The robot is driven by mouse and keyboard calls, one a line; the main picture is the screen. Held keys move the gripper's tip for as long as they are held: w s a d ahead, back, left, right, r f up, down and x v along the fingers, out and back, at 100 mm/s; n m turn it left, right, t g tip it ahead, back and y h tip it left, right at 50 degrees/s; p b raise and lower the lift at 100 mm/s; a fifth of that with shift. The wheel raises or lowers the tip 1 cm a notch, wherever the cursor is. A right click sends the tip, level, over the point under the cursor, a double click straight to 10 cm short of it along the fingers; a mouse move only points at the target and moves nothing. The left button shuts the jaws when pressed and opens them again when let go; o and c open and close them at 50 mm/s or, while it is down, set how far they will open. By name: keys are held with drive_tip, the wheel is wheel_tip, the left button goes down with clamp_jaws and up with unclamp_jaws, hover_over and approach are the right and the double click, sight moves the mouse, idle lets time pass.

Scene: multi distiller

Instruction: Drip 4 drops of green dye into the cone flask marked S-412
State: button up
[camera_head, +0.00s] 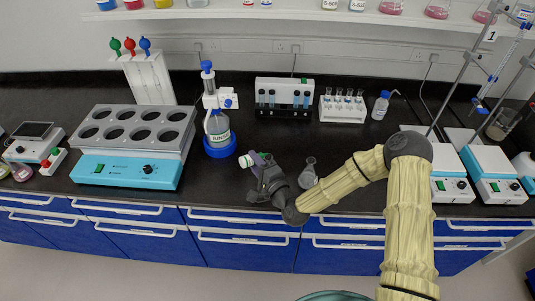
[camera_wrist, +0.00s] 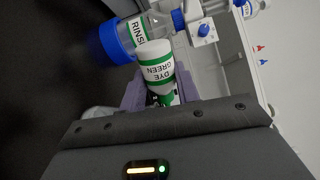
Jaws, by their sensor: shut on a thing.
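My gripper (camera_head: 260,170) is shut on a small bottle above the front part of the bench. In the wrist view the bottle (camera_wrist: 155,62) has a white and green label reading DYE GREEN, and the purple fingers of my gripper (camera_wrist: 160,92) are on both sides of it. In the head view only a pale end of the bottle (camera_head: 246,161) shows clearly. A clear cone flask (camera_head: 308,178) stands on the bench just right of my gripper. I cannot read a mark on it. Flasks on the top shelf (camera_head: 357,5) have S- labels that are cut off.
A blue-capped rinse bottle (camera_head: 218,128) stands behind and left of my gripper. A heating block with round wells (camera_head: 135,130) is at left. Tube racks (camera_head: 285,85) (camera_head: 342,105) stand at the back. Stirrer plates (camera_head: 490,160) and stands are at right.

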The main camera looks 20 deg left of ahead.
drive_tip(key=m, duration=0.1)
drive_tip(key=r+m, duration=0.1)
drive_tip(key=m, duration=0.1)
drive_tip(key=shift+w+d+r, duration=0.2)
drive_tip(key=shift+w, duration=0.1)
drive_tip(key=shift+s+d+r, duration=0.1)
drive_tip(key=shift+r, duration=0.05)
drive_tip(key=shift+a, duration=0.25)
drive_tip(key=shift+s, duration=0.15)
idle(0.9)
idle(3.9)
